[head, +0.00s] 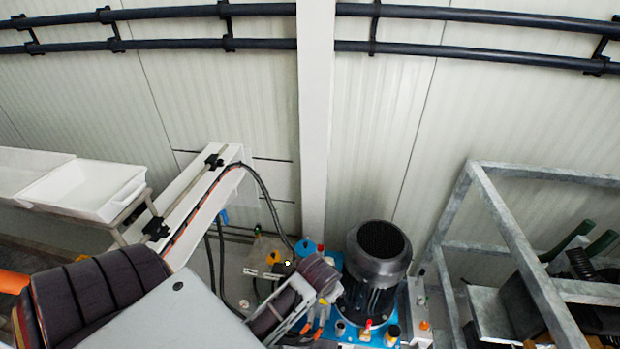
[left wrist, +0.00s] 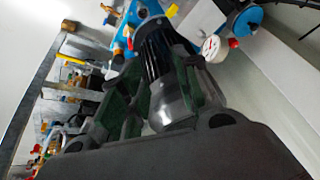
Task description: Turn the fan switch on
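I cannot make out the fan switch in either view. My left gripper (left wrist: 160,68) shows in the left wrist view with its dark green-black fingers spread apart. Nothing is gripped between them. A black finned motor (left wrist: 158,42) with a grey cover shows in the gap, beyond the fingers. The same motor (head: 379,255) stands upright at lower centre right in the head view. My left arm comes in from the lower left; its gripper fingers cannot be made out there.
A blue pump base (head: 352,331) with coloured fittings surrounds the motor. A round gauge (left wrist: 214,48) is beside it. A grey metal frame (head: 515,240) stands right. A white sloping channel (head: 190,205) and white tray (head: 85,190) stand left. Black pipes (head: 190,43) cross the pale wall.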

